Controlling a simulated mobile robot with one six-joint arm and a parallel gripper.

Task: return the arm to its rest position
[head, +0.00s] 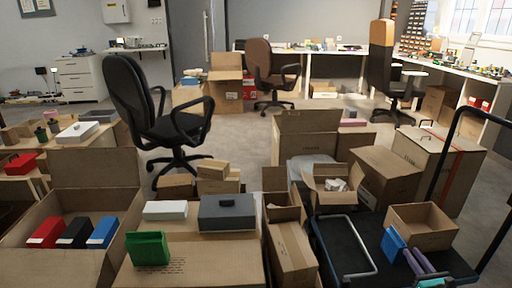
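My arm and my gripper do not show in the head view, so I cannot see whether the gripper is open or shut, or how the arm is posed. In front of me an open carton (92,168) holds a red box (46,232), a dark box (75,233) and a blue box (102,233) side by side. Right of it, on a closed carton (200,268), stand a green box (148,249), a white box (165,210) and a dark grey lidded box (227,213).
Open cartons (292,253) stand right of centre. A dark platform cart (345,240) at the right carries a small carton (421,227) and a blue item (393,245). A black office chair (150,110) stands behind the cartons. Some grey floor (240,135) is clear farther back.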

